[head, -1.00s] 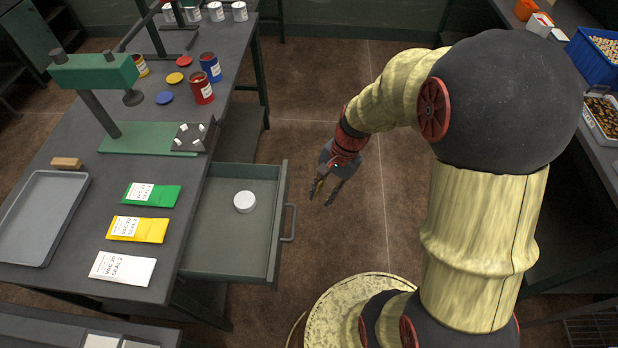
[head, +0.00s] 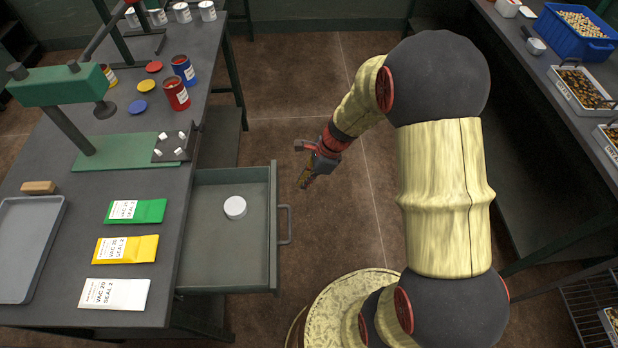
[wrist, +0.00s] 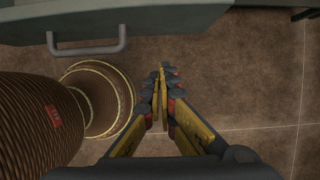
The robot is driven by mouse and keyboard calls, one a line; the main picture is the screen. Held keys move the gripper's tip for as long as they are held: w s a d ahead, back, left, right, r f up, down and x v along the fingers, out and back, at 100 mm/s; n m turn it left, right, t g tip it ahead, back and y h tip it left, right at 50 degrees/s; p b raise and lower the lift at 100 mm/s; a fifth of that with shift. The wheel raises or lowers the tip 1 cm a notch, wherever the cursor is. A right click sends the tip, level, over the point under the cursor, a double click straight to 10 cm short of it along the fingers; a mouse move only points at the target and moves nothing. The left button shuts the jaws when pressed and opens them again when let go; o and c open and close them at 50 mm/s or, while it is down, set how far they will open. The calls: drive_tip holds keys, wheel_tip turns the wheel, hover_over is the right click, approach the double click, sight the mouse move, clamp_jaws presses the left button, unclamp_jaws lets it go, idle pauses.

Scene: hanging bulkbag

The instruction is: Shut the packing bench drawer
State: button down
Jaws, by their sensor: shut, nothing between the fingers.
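The packing bench drawer (head: 222,277) stands pulled out from the right side of the bench (head: 165,235). A round white tub (head: 235,207) sits inside it. The drawer's grey handle (head: 285,225) is on its right-hand front, and the handle also shows at the upper left in the wrist view (wrist: 88,50). My gripper (head: 304,182) is shut and empty, to the right of the drawer front and apart from it. In the wrist view the fingertips of my gripper (wrist: 162,70) meet below and to the right of the handle.
Green, yellow and white packets (head: 125,248), a grey tray (head: 60,205) and a green press (head: 62,85) are on the bench, with cans behind. Another bench with a blue crate (head: 550,45) stands at right. Bare floor lies between the benches.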

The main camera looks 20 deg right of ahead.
drive_tip(key=w+a+f+b, duration=0.2)
drive_tip(key=a+f, duration=0.1)
drive_tip(key=a, duration=0.2)
drive_tip(key=shift+f, duration=0.25)
drive_tip(key=shift+a, duration=0.1)
drive_tip(key=w+a+p, duration=0.3)
drive_tip(key=a, duration=0.5)
drive_tip(key=w+a+p, duration=0.3)
drive_tip(key=a+p, duration=0.1)
drive_tip(key=a, duration=0.5)
drive_tip(key=w+a+p, duration=0.3)
drive_tip(key=a+p, duration=0.1)
drive_tip(key=a, duration=0.4)
drive_tip(key=shift+a, duration=0.2)
drive_tip(key=shift+w, duration=0.1)
